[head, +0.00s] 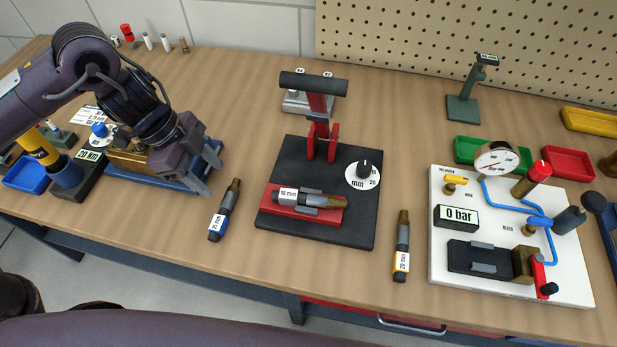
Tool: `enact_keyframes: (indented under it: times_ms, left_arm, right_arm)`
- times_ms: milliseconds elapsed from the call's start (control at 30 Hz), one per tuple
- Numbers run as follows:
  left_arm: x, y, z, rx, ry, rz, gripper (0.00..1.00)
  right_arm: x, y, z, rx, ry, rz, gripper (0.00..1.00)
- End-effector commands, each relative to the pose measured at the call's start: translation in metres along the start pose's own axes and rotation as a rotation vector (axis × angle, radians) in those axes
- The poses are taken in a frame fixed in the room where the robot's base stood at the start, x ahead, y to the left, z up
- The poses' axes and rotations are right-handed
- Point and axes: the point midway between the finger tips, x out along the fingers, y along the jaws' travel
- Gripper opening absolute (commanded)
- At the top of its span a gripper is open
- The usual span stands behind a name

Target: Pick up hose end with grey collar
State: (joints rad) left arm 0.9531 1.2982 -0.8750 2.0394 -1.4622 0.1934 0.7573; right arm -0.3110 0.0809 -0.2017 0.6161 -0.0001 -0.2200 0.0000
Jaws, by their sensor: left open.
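A hose end (309,198) with a dark grey body, a white-labelled, greyish collar and a brass-brown tip lies in the red cradle (325,214) of the black press (350,228). It lies roughly level, tip to the right. Whether its collar is truly grey is hard to tell under the label. My left gripper (207,168) is open, over the blue fixture (165,182) at the left, well left of this hose end. Nothing clearly shows between its fingers. My right gripper is not in view.
A blue-collared hose end (226,206) lies left of the press and a yellow-collared one (402,245) lies right of it. The white test board (440,272) with a gauge (497,159) stands at the right. The table behind the press is mostly clear.

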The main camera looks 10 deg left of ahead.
Motion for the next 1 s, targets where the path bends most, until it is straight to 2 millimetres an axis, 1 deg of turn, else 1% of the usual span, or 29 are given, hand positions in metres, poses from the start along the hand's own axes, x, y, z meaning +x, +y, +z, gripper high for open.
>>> enact_keyframes:
  times_ms: [67, 133, 200, 267, 333, 400, 500, 600, 667, 867, 900, 1000]
  left_arm:
    - [0.001, 0.0, -0.002, 0.002, 0.001, 0.0, 0.5]
    - [0.003, 0.0, -0.009, 0.005, 0.002, 0.001, 0.5]
    - [0.007, 0.0, -0.02, 0.007, 0.003, 0.002, 0.5]
    - [0.011, 0.0, -0.033, 0.009, 0.004, 0.002, 0.5]
    - [0.017, 0.001, -0.048, 0.01, 0.005, 0.003, 0.5]
    - [0.022, 0.001, -0.062, 0.01, 0.005, 0.003, 0.5]
    - [0.03, 0.0, -0.081, 0.009, 0.004, 0.002, 0.5]
    - [0.037, 0.0, -0.095, 0.007, 0.003, 0.0, 0.5]
    - [0.04, 0.0, -0.1, 0.005, 0.002, 0.001, 0.5]
    - [0.045, 0.0, -0.112, 0.005, 0.003, 0.0, 0.5]
    - [0.048, 0.0, -0.114, 0.004, 0.002, 0.001, 0.5]
    - [0.068, 0.001, -0.112, 0.002, 0.001, 0.004, 0.5]
  right_arm:
    - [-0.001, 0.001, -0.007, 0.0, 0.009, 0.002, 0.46]
    - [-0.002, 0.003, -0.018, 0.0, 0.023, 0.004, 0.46]
    - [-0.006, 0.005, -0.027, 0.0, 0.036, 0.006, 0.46]
    - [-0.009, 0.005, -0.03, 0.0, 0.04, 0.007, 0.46]
    - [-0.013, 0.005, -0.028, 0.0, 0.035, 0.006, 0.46]
    - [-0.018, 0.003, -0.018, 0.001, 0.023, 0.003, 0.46]
    - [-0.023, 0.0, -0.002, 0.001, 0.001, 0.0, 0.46]
    - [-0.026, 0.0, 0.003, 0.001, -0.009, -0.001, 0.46]
    - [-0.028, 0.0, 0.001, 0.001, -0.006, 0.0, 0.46]
    - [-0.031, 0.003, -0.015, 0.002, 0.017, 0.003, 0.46]
    - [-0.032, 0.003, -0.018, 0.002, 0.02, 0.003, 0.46]
    - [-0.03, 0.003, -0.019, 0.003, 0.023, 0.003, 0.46]
